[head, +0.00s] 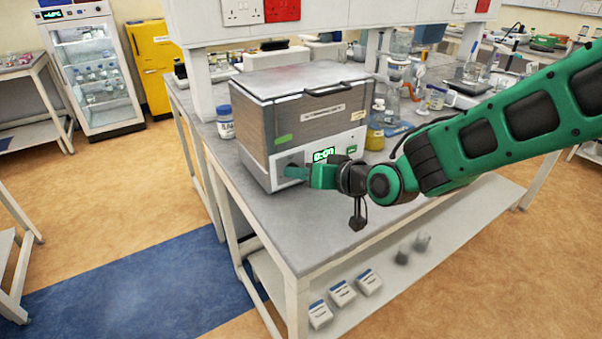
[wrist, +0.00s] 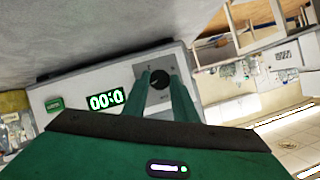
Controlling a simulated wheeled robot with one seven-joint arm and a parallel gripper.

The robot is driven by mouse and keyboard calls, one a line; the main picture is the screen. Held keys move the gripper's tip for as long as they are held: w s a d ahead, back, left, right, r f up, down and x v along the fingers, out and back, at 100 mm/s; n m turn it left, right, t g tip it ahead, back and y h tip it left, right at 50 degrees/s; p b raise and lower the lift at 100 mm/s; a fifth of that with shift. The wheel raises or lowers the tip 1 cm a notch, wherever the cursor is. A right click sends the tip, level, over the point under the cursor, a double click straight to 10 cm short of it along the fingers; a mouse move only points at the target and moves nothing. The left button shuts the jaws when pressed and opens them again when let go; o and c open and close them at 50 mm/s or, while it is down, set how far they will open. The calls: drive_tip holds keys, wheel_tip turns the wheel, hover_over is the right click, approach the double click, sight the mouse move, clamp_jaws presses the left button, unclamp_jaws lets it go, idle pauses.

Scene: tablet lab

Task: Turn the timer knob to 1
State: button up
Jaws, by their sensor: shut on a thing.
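The timer knob (wrist: 160,79) is a small black round knob on the light front panel of a grey lidded lab machine (head: 300,125). In the wrist view the two green fingers of my gripper (wrist: 159,84) reach to the knob, one on each side, and are shut on it. In the head view my gripper (head: 296,172) is at the lower left of the machine's front and hides the knob. A lit green display (wrist: 105,99) beside the knob shows zeros; it also shows in the head view (head: 323,155). The knob's pointer setting is too small to read.
The machine stands on a grey bench (head: 330,225). A white jar with a blue lid (head: 225,122) stands to its left. Bottles and glassware crowd the bench to the right. The bench's front corner is clear. White boxes (head: 342,292) lie on the lower shelf.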

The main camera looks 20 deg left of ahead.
drive_tip(key=shift+w+d, duration=0.3)
drive_tip(key=o, duration=1)
drive_tip(key=shift+o, duration=0.2)
drive_tip(key=shift+s+a, duration=0.1)
drive_tip(key=shift+s, duration=0.1)
drive_tip(key=v, duration=1)
drive_tip(key=shift+d, duration=0.35)
drive_tip(key=shift+s, duration=0.15)
